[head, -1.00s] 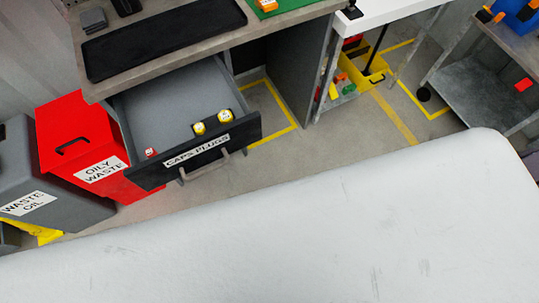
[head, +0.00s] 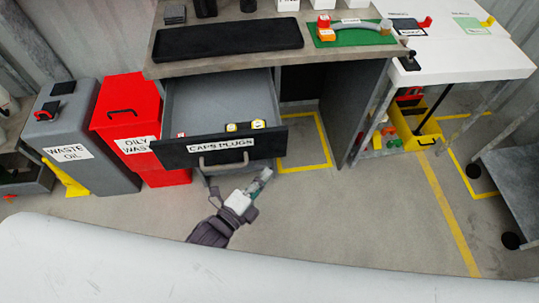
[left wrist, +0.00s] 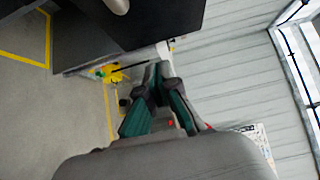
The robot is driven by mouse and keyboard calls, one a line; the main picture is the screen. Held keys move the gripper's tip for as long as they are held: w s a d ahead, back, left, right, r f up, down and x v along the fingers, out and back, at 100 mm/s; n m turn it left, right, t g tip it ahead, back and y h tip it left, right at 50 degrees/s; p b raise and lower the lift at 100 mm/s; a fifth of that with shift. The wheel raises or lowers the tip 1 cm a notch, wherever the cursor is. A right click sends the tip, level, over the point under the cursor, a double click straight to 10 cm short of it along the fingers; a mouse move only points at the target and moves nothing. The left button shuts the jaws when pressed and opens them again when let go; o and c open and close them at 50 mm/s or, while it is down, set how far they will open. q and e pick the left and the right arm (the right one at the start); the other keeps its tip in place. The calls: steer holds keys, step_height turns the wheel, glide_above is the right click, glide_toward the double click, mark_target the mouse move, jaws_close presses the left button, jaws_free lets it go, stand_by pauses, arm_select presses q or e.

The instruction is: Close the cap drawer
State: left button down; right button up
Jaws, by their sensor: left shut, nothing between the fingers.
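The cap drawer (head: 222,148), with a dark front labelled "CAPS PLUGS", stands pulled out below the workbench top. Its grey bar handle (head: 223,166) is on the front. A few small yellow-and-white and red-and-white caps (head: 258,124) lie inside. My left gripper (head: 266,174) is shut and empty, just right of and slightly below the handle in the picture, apart from it. In the left wrist view its closed fingers (left wrist: 160,78) show, with a dark panel above and part of a rounded grey bar, probably the handle (left wrist: 117,4), at the top edge. My right gripper is not seen.
A red oily waste bin (head: 122,115) and a grey waste oil bin (head: 72,125) stand left of the drawer. The workbench side panel (head: 358,112) and a yellow crate (head: 415,128) are to the right. The floor in front is clear.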

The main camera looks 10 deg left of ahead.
mark_target(277, 147)
arm_select(q)
steer(key=w, duration=0.5)
steer(key=shift+w+d, duration=0.2)
steer(key=shift+d, duration=0.05)
steer(key=shift+w+a, duration=0.1)
steer(key=shift+w, duration=0.3)
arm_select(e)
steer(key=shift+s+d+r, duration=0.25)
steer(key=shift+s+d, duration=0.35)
arm_select(q)
steer(key=shift+w, duration=0.1)
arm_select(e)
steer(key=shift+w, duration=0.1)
